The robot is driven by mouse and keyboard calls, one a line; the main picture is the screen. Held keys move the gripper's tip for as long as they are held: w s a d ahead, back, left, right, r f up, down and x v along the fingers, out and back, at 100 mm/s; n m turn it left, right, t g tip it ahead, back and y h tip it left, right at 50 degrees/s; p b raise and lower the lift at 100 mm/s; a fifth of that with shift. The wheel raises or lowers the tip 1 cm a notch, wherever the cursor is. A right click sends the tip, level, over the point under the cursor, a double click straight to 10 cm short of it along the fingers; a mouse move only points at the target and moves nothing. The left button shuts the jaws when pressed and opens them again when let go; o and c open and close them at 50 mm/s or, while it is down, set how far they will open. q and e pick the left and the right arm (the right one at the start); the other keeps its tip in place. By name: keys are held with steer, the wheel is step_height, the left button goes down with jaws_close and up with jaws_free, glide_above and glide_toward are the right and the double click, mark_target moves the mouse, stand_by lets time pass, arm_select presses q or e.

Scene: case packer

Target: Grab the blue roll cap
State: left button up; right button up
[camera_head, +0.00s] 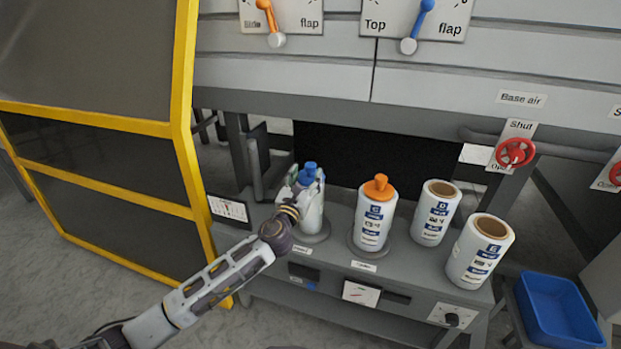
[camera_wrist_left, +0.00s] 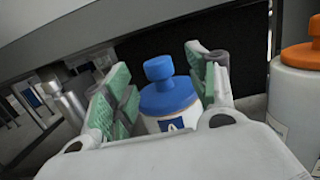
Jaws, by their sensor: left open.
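The blue roll cap (camera_head: 308,172) sits on top of the leftmost white roll (camera_head: 310,216) on the grey bench. In the left wrist view the blue cap (camera_wrist_left: 164,85) has a round knob and stands upright on the roll. My left gripper (camera_head: 306,180) is open around the cap, one green-padded finger on each side. In the left wrist view the left gripper (camera_wrist_left: 165,88) shows gaps between its fingers and the cap. The gripper and wrist hide part of the leftmost roll in the head view. My right gripper is not in view.
An orange-capped roll (camera_head: 374,218) stands just right of the leftmost one. Two uncapped rolls (camera_head: 436,212) (camera_head: 480,250) stand further right. A blue bin (camera_head: 556,312) is at the lower right. A yellow-framed guard (camera_head: 184,110) rises at left, and the machine's grey body overhangs behind.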

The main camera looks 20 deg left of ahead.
mark_target(309, 169)
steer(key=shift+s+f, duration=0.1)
arm_select(q)
steer(key=shift+w, duration=0.1)
steer(key=shift+w+r, duration=0.1)
steer(key=shift+w, duration=0.05)
steer(key=shift+w+r, duration=0.2)
steer(key=shift+w, duration=0.7)
steer(key=shift+w+r, duration=0.15)
steer(key=shift+w, duration=0.6)
steer(key=shift+w+r+b, duration=0.1)
steer(key=shift+w+b, duration=0.2)
steer(key=shift+w, duration=0.3)
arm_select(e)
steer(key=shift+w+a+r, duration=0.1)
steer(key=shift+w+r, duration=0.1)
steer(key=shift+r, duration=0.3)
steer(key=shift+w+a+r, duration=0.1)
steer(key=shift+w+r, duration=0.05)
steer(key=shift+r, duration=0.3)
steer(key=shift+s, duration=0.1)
